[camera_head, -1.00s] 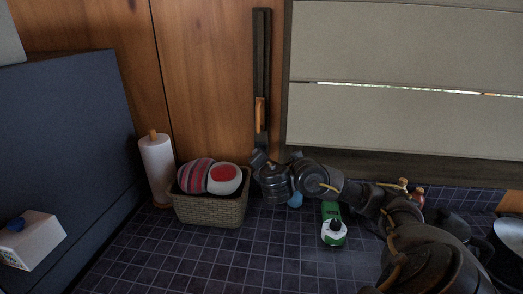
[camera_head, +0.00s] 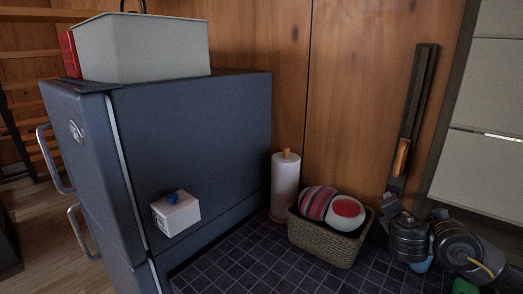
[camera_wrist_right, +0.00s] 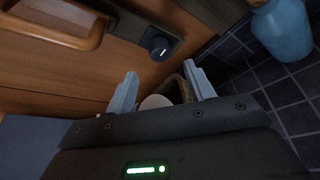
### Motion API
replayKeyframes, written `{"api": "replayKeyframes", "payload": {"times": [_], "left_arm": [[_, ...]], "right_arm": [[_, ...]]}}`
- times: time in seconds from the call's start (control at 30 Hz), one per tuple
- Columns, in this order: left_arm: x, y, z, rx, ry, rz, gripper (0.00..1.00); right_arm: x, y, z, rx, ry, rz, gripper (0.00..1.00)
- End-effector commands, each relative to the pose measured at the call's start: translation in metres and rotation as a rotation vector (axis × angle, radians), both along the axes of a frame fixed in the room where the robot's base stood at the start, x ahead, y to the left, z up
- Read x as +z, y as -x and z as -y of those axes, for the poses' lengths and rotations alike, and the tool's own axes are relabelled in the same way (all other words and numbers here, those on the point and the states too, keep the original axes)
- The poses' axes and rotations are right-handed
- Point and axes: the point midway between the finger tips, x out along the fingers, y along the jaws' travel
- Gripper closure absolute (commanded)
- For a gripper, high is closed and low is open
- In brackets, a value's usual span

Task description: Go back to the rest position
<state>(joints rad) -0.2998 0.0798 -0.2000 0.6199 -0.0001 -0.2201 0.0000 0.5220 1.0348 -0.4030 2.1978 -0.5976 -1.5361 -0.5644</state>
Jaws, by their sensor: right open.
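My right arm comes in from the right edge of the head view, over the tiled counter. My right gripper (camera_wrist_right: 163,92) shows in the right wrist view with its two pale fingers apart and nothing held. In that view, part of a wicker basket and a pale round thing show beyond the fingers. In the head view, the wicker basket (camera_head: 318,240) holds a striped red and grey ball (camera_head: 317,203) and a white ball with a red patch (camera_head: 346,213). The arm's end stands just right of the basket. My left gripper is not in view.
A paper towel roll (camera_head: 285,183) stands behind the basket. A dark blue fridge (camera_head: 190,130) fills the left, with a white box (camera_head: 177,214) on its side and a grey bin (camera_head: 145,48) on top. A blue bottle (camera_wrist_right: 283,30) stands close to the right gripper. Counter tiles (camera_head: 240,262) at front are clear.

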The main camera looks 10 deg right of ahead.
Motion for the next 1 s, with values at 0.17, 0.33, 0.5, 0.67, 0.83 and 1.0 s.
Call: {"api": "replayKeyframes", "payload": {"times": [0.17, 0.33, 0.5, 0.67, 0.83, 1.0], "left_arm": [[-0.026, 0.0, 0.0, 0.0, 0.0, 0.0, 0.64], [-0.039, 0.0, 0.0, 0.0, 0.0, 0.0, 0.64], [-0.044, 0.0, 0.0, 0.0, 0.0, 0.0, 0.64], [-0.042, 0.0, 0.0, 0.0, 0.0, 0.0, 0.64], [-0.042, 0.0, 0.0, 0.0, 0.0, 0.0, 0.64], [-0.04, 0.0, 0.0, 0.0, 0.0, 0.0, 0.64]], "right_arm": [[-0.014, -0.027, 0.019, -0.003, 0.0, 0.002, 0.47], [-0.018, -0.045, 0.032, -0.002, 0.0, 0.001, 0.47], [-0.02, -0.055, 0.038, -0.001, 0.0, 0.001, 0.47], [-0.018, -0.056, 0.039, 0.0, 0.003, -0.004, 0.47], [-0.018, -0.056, 0.039, 0.0, 0.003, -0.004, 0.47], [-0.017, -0.054, 0.037, 0.001, -0.001, -0.001, 0.47]]}}
